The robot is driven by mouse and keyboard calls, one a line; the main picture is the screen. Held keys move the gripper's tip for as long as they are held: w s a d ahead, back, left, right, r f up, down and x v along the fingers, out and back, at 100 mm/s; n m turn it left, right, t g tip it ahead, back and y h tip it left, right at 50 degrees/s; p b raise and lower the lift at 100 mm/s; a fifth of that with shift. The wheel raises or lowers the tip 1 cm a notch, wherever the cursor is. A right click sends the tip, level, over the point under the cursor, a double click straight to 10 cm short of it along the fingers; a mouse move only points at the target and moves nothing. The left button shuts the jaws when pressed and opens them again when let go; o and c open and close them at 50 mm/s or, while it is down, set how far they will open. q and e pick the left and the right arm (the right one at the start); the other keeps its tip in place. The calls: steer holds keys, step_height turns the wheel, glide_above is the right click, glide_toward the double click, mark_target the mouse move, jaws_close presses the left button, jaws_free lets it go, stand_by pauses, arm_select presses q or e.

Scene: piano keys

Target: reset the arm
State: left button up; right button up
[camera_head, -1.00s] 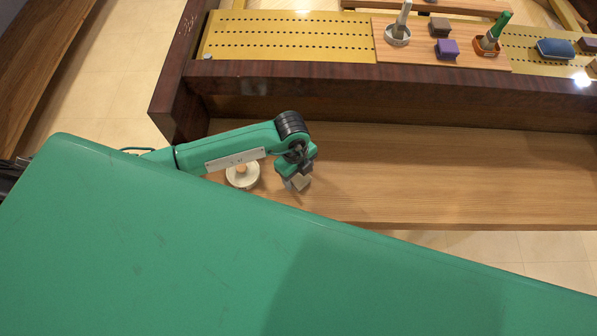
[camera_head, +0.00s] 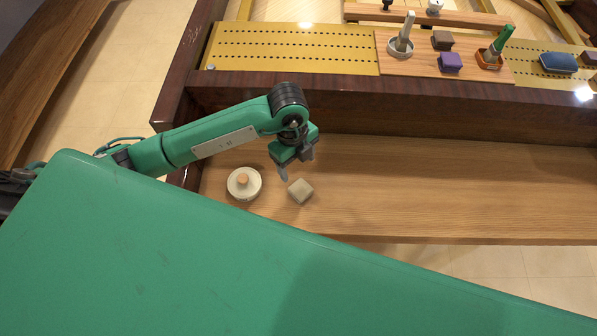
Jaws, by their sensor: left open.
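My left arm comes in from the left over the wooden ledge (camera_head: 430,190). My left gripper (camera_head: 297,168) is open and points down just above and behind a small beige block (camera_head: 300,190). The block lies on the ledge, apart from the fingers as far as I can tell. My right gripper is not in view.
A round pale disc with a knob (camera_head: 243,184) lies left of the block. Behind the ledge is a dark wooden rail (camera_head: 420,100). A board (camera_head: 385,62) beyond it carries several small items. My green body covers the front. The ledge's right side is clear.

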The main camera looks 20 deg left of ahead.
arm_select(q)
steer(key=shift+r, duration=0.5)
